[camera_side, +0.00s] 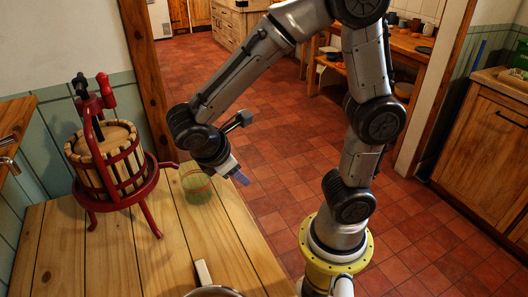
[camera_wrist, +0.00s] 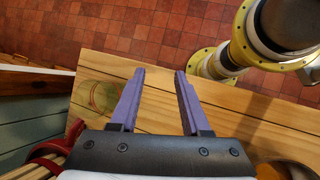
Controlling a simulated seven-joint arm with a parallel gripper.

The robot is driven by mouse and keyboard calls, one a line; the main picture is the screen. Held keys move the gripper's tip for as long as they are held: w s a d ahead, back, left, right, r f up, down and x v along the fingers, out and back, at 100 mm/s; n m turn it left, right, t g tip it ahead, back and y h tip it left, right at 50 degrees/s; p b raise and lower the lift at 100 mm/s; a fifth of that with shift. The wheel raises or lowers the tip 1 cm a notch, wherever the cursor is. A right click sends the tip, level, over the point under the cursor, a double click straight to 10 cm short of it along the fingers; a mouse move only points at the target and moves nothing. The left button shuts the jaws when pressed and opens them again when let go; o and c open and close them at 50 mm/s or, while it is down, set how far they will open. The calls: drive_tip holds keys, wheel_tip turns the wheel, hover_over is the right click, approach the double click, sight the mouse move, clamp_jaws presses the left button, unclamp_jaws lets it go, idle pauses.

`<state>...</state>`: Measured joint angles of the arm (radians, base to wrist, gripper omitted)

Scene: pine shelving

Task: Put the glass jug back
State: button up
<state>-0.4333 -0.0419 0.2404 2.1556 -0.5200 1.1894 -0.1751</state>
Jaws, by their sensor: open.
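The glass jug (camera_side: 197,187) is clear with a green tint and stands on the pine worktop near its far end, just right of the press. It also shows in the wrist view (camera_wrist: 98,96), left of my left finger and partly behind it. My gripper (camera_side: 241,178) is at the right of the jug in the side view, above the worktop edge. In the wrist view my gripper (camera_wrist: 160,72) has its two purple fingers spread, with only worktop and floor between them. Nothing is held.
A wooden-slatted fruit press (camera_side: 105,160) with red legs stands left of the jug; its red metal shows in the wrist view (camera_wrist: 45,158). A pan (camera_side: 214,291) with a pale handle is at the near edge. The middle worktop (camera_side: 165,255) is clear.

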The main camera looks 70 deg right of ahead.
drive_tip(key=s+r+m+t+y, duration=0.6)
drive_tip(key=s+r+m, duration=0.1)
drive_tip(key=m, duration=0.3)
drive_tip(key=shift+s+r+t+y, duration=0.2)
drive_tip(key=shift+r+t+y, duration=0.15)
drive_tip(key=shift+r, duration=0.2)
drive_tip(key=shift+a, duration=0.1)
idle(0.4)
